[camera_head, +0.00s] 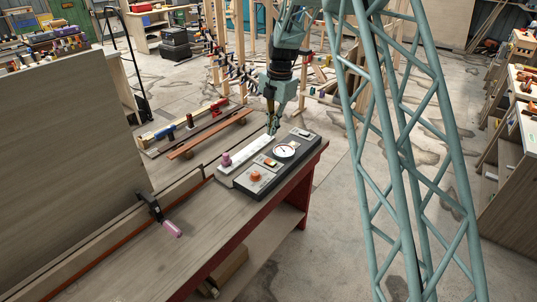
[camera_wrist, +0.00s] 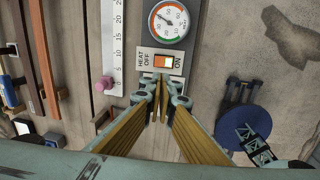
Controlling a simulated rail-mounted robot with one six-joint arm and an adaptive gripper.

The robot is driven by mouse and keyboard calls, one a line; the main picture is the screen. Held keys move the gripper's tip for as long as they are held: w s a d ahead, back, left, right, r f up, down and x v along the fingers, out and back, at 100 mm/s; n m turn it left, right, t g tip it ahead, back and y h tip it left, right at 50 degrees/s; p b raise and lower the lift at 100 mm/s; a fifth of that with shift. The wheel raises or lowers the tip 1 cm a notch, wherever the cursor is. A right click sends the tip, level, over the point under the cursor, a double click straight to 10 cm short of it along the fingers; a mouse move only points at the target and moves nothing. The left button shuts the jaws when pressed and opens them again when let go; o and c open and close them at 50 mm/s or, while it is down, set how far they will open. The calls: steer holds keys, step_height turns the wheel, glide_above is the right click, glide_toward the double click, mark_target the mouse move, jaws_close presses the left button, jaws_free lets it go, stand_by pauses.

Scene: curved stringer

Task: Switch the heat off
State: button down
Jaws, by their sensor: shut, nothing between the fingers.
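The heat switch (camera_wrist: 163,62) is a small orange and white rocker on a light plate in the wrist view. HEAT OFF is printed at its left and ON at its right; I cannot tell which side is pressed. In the head view, the dark control box (camera_head: 262,188) lies on the bench, with the gauge (camera_head: 285,150) on it. The gauge also shows above the switch in the wrist view (camera_wrist: 168,22). My gripper (camera_wrist: 161,84) is shut and empty, its tips just below the switch in that picture; contact cannot be told.
A white scale strip (camera_head: 250,153) with a pink knob (camera_head: 226,160) lies beside the box. An orange knob (camera_head: 255,176) is on the box's near end. A clamp with a pink handle (camera_head: 172,229) sits on the bench (camera_head: 205,240).

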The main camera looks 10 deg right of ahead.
mark_target(269, 160)
steer(key=shift+w+f+n, duration=0.3)
steer(key=shift+w+f, duration=0.2)
steer(key=shift+f, duration=0.15)
steer(key=shift+f, duration=0.15)
steer(key=shift+w+a+f, duration=0.15)
steer(key=shift+w+f, duration=0.05)
steer(key=shift+f, duration=2.05)
steer(key=shift+w+a+f, duration=0.2)
steer(key=shift+f, duration=2.1)
steer(key=shift+w+a+f, duration=0.15)
steer(key=shift+w+f, duration=0.05)
steer(key=shift+f, duration=2.05)
steer(key=shift+d+p, duration=0.15)
steer(key=shift+p, duration=0.2)
steer(key=shift+f, duration=0.1)
